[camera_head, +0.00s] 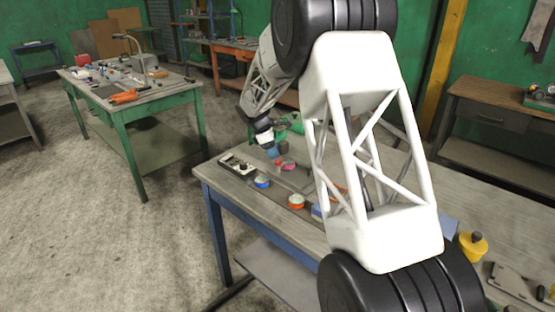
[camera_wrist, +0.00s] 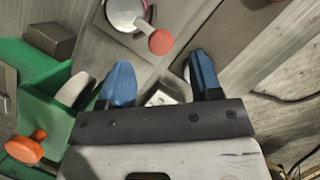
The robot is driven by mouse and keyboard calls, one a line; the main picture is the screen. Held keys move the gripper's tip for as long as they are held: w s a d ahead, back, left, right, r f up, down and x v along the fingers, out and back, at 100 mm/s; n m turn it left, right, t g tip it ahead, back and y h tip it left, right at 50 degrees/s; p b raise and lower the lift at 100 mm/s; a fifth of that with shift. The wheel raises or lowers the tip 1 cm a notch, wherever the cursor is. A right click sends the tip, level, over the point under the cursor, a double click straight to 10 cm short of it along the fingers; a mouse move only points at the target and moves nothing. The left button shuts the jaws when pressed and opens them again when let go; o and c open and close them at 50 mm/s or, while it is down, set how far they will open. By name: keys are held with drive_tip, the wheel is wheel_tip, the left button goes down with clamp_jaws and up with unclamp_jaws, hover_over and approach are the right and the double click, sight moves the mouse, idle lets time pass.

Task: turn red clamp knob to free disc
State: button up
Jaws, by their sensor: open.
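The red clamp knob (camera_wrist: 161,41) shows in the wrist view as a round salmon-red head beyond my fingertips, beside a grey plate. The disc (camera_wrist: 124,13) is silvery with a pink edge and lies just up and left of the knob, partly cut off by the frame. In the head view my gripper (camera_head: 272,153) points down at the workbench, close to a small pink-red part (camera_head: 289,165).
A green fixture (camera_wrist: 38,75) with an orange-red knob (camera_wrist: 25,147) stands left of my gripper in the wrist view. My arm hides part of the bench.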

sight(278, 160)
drive_tip(key=shift+x, duration=2.3)
drive_tip(key=c, duration=0.9)
drive_tip(key=shift+c, duration=0.2)
